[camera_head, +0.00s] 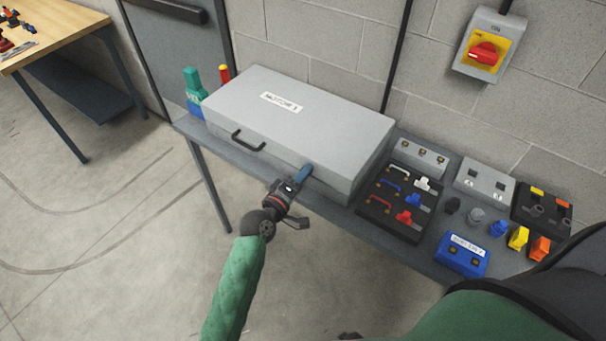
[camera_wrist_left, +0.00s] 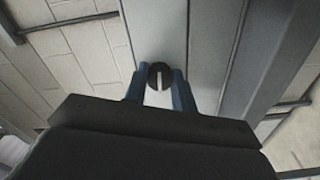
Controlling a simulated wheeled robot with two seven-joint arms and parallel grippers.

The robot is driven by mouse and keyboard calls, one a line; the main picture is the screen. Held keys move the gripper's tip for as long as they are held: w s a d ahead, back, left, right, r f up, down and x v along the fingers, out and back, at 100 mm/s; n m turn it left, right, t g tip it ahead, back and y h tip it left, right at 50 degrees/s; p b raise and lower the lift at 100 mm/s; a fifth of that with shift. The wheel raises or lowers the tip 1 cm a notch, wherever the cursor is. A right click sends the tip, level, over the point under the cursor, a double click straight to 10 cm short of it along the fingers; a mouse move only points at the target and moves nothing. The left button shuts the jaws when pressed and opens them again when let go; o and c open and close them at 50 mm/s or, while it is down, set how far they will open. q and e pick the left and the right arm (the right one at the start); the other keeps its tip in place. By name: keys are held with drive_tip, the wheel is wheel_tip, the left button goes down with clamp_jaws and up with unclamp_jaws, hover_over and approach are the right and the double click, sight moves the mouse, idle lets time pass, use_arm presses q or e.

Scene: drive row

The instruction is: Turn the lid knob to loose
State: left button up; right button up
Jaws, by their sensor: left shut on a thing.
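A grey box with a flat closed lid (camera_head: 310,120) labelled "MOTOR 1" stands on the long table. A black handle (camera_head: 248,141) is on its front face. The lid knob (camera_wrist_left: 159,72), round and black with a white line, shows in the left wrist view on the box's grey front face. My left gripper (camera_head: 304,174) is at the front face, right of the handle, with its blue fingers (camera_wrist_left: 160,92) shut on the knob's two sides. The white line runs along the view's up-down direction. In the head view the gripper hides the knob.
Right of the box, the grey table (camera_head: 420,254) holds a black tray (camera_head: 380,222) with coloured parts, a blue box (camera_head: 461,256) and several small blocks. A red rotary switch (camera_head: 485,53) is on the wall. The floor in front is clear.

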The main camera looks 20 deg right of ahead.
use_arm(q)
drive_tip(key=o, duration=1)
use_arm(e)
drive_tip(key=shift+w, duration=0.1)
use_arm(q)
drive_tip(key=shift+a, duration=0.1)
drive_tip(key=shift+s+a+f, duration=0.15)
drive_tip(key=shift+s+a, duration=0.05)
drive_tip(key=b+v, duration=0.3)
drive_tip(key=v, duration=0.4)
use_arm(e)
drive_tip(key=w+a+r, duration=0.2)
drive_tip(key=w+r, duration=0.1)
drive_tip(key=r, duration=0.2)
drive_tip(key=shift+a, duration=0.4)
use_arm(q)
drive_tip(key=shift+a, duration=0.1)
use_arm(e)
drive_tip(key=shift+d+f, duration=0.1)
